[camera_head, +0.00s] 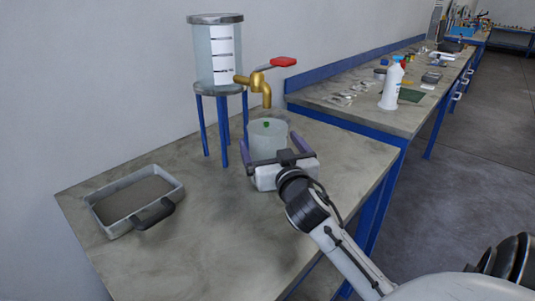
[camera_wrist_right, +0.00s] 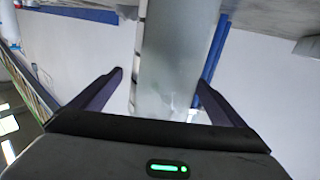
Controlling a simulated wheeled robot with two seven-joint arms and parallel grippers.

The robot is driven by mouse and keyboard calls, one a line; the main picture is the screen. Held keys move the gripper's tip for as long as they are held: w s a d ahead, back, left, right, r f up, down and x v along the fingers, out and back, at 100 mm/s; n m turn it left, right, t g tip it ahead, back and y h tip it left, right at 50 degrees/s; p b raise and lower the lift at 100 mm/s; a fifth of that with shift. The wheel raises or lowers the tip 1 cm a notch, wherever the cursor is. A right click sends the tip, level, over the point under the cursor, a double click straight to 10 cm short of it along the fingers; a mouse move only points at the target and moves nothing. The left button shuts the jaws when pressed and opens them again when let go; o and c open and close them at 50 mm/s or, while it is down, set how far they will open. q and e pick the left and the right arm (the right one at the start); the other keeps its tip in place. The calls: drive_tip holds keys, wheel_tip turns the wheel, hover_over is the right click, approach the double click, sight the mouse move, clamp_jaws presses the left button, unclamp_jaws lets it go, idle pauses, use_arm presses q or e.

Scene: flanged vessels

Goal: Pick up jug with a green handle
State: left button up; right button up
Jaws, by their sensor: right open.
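The jug (camera_head: 267,135) is a translucent grey cylinder standing on the near table below the brass tap. A small green spot shows inside its rim, but most of any handle is hidden. My right gripper (camera_head: 269,146) is open at the jug's near side, with a finger on either side of it. In the right wrist view, the jug (camera_wrist_right: 175,60) lies between the two dark fingers (camera_wrist_right: 160,80). A gap shows on the left side; contact on the right cannot be told. My left gripper is not in view.
A tank (camera_head: 226,55) on blue legs stands behind the jug, its brass tap (camera_head: 258,84) with red lever overhanging. A grey tray (camera_head: 110,222) with a black handle sits at the left. A white bottle (camera_head: 391,88) and small items occupy the far bench.

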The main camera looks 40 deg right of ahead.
drive_tip(key=x, duration=0.3)
drive_tip(key=r+x, duration=0.1)
drive_tip(key=shift+w+p, duration=0.3)
drive_tip(key=shift+w, duration=0.15)
drive_tip(key=c, duration=1.4)
drive_tip(key=shift+r, duration=0.1)
